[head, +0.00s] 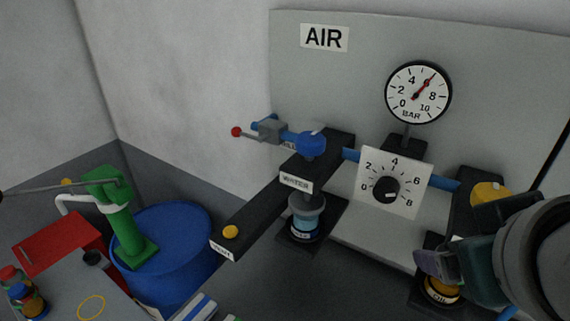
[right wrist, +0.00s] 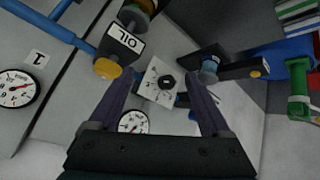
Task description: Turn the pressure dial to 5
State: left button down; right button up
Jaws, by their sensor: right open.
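The pressure dial is a black round knob (head: 386,189) on a white square plate (head: 405,163) numbered around it, with a small light mark on the knob's lower right. The round BAR gauge (head: 418,92) above has a red needle near where 6 would be. My right gripper (head: 452,238) is at the lower right of the head view, right of and apart from the dial. In the right wrist view its two purple fingers (right wrist: 160,78) are spread and empty, and the knob (right wrist: 166,79) shows between them, farther off. My left gripper is not in view.
Blue pipe (head: 443,183) runs behind the dial plate. A black WATER block (head: 318,165) stands left of the dial, and a yellow-capped OIL fitting (right wrist: 106,68) sits close to my right gripper. A blue barrel (head: 180,250) with a green pump (head: 124,230) stands at left.

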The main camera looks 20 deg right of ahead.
jog(key=w+d+f+m+t+h+b, duration=0.25)
jog(key=w+f+b, duration=0.45)
jog(key=b, duration=0.4)
pick_arm(q)
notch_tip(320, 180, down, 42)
jog(key=b, duration=2.8)
pick_arm(e)
jog(key=m+t+h, duration=0.4)
jog(key=t+h, duration=0.2)
jog(key=h, duration=0.3)
send_near(383, 196)
jog(key=p+x, duration=0.4)
jog(key=x, duration=0.4)
jog(key=shift+w+r, duration=0.1)
jog(key=shift+r, duration=0.05)
jog(key=shift+w+d+g, duration=0.2)
jog(key=shift+d+g, duration=0.05)
jog(key=shift+d, duration=0.05)
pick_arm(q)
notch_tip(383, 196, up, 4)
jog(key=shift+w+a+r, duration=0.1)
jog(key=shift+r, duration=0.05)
pick_arm(e)
jog(key=shift+c, duration=0.4)
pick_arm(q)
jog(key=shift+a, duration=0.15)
pick_arm(e)
grip_shut()
